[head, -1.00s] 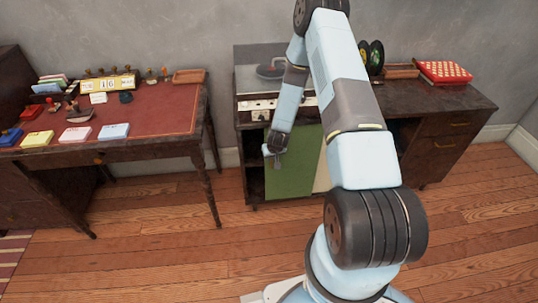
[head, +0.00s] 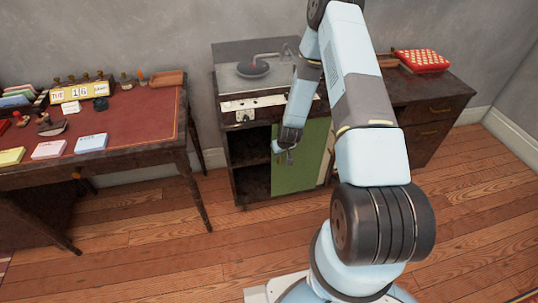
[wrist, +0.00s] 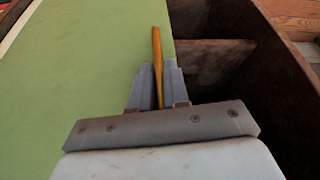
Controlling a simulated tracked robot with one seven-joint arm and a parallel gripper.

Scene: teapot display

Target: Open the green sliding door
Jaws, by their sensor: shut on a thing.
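The green sliding door (head: 300,165) covers the right part of a dark cabinet front under a sink. It also fills the left of the wrist view (wrist: 80,75). A slim yellow-brown handle (wrist: 157,60) stands along the door's edge beside the opening. My gripper (wrist: 158,88) is shut on this handle, with one finger on each side of it. In the head view my gripper (head: 284,157) is at the door's left edge, and the handle is too small to make out there.
The cabinet opening (head: 250,165) left of the door shows dark shelves. A cream panel (head: 328,155) stands right of the door. A desk (head: 130,120) with stamps and paper pads is at the left. Wooden floor (head: 150,250) lies clear in front.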

